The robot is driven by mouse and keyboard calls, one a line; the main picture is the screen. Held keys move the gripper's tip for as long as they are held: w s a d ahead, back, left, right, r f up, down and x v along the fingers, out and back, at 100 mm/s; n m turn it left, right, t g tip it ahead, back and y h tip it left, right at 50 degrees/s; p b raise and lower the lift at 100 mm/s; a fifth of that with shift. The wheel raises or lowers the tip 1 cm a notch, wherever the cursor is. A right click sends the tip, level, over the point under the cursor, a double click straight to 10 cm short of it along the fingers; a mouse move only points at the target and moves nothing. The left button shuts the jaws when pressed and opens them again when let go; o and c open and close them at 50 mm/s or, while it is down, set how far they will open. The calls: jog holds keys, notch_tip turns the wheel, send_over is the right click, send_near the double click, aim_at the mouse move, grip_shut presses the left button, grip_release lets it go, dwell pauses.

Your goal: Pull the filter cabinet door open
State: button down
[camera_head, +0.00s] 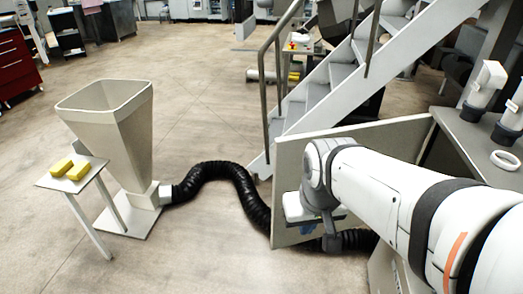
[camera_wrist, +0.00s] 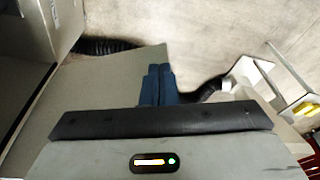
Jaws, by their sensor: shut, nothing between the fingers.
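The filter cabinet door (camera_head: 285,165) is a flat beige panel that stands swung out from the cabinet (camera_head: 480,135) at the right. Its free edge points left into the room. My gripper (camera_head: 308,230) is in front of the door, near that free edge, with blue fingers pointing down. In the wrist view the fingers (camera_wrist: 158,85) are together and empty, and the door panel (camera_wrist: 105,85) lies beside and behind them. I cannot tell whether they touch it. My arm hides the door's middle and much of the cabinet front. No handle is visible.
A black hose (camera_head: 235,180) runs along the floor from a hopper (camera_head: 110,125) and passes by the door. A small stand (camera_head: 75,175) with yellow blocks is at the left. Grey stairs (camera_head: 315,85) rise behind the door. The floor at front left is clear.

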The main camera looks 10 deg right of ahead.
jog(key=w+f+t+b, duration=0.1)
jog(key=w+f+b, duration=0.2)
jog(key=w+f, duration=0.5)
jog(key=w+f+n+b, duration=0.1)
jog(key=w+f+b, duration=0.3)
jog(key=w+f, duration=0.4)
jog(key=w, duration=0.5)
jog(key=shift+a+f+t+y, duration=0.15)
jog(key=shift+t+y, duration=0.15)
jog(key=shift+t, duration=0.1)
jog(key=shift+s, duration=0.1)
